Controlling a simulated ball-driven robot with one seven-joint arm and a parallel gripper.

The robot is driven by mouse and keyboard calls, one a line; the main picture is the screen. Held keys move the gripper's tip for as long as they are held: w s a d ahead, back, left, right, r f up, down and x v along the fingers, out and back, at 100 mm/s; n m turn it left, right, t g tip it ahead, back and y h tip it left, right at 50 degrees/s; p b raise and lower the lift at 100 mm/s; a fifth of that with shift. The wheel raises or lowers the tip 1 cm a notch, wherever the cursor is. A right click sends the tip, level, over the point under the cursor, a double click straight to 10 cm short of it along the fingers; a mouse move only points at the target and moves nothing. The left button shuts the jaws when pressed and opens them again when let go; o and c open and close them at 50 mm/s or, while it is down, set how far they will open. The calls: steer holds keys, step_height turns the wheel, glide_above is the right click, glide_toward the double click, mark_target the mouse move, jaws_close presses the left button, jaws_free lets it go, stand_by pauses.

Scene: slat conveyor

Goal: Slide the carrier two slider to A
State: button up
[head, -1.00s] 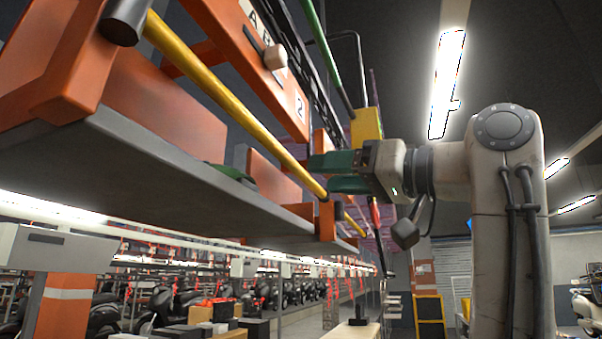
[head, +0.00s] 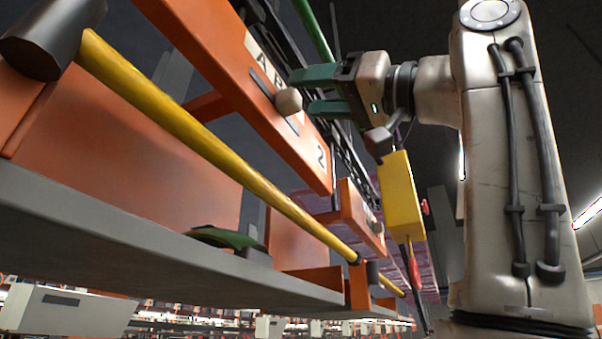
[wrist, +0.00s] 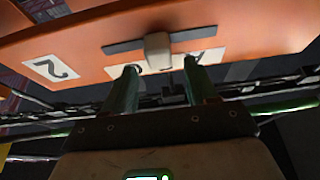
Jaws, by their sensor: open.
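The "A" plate (head: 254,44) is at the upper left of the knob; other lettering is partly hidden. In the wrist view the knob (wrist: 157,50) sits near the middle of the slot (wrist: 205,33), with the "2" plate (wrist: 50,68) to the left. My gripper (head: 302,92) is open, its green fingers pointing at the knob. In the wrist view my gripper (wrist: 161,66) has its fingertips apart, one on each side of the knob, not closed on it.
A yellow bar (head: 190,130) runs in front of the board, ending in a dark cylinder (head: 52,38). A grey shelf (head: 130,235) lies below, with a green object (head: 225,238) on it. A yellow box (head: 397,195) hangs near my arm. Another orange board (head: 360,222) stands farther back.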

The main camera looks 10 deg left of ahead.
mark_target(299, 95)
steer(key=shift+p+x, duration=0.45)
steer(key=shift+x, duration=1.1)
jaws_close()
